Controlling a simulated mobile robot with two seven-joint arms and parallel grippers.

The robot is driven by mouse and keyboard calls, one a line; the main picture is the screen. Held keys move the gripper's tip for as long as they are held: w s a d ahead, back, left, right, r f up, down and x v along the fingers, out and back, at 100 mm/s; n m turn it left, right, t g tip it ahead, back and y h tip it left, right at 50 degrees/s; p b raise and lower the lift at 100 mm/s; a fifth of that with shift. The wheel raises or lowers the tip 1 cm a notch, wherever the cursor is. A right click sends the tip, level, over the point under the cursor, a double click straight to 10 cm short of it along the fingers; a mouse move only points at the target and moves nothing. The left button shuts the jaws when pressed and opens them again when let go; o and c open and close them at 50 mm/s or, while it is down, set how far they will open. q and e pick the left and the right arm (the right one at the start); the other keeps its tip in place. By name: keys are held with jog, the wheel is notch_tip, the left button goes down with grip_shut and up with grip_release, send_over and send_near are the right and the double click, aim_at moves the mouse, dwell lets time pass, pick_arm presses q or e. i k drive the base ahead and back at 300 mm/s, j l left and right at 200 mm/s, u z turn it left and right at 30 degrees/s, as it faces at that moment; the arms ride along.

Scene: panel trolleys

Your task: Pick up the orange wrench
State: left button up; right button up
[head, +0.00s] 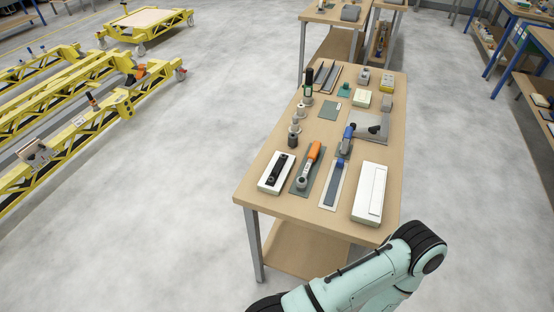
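The orange wrench (313,152) lies on a dark green mat (297,188) near the front of the wooden table (260,200). It has an orange handle at the far end and a grey ring-like head toward the near edge. A white box with a black tool is just left of it, and a light strip with a blue-handled tool is just right. An arm of mine shows at the bottom right, in front of the table. Neither gripper is in the picture.
Yellow trolleys (152,81) stand left. Blue-legged benches (520,77) stand right. Grey floor (160,200) left of the table is clear.

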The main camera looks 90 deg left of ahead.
aim_at(301, 182)
jog(key=u, duration=1.75)
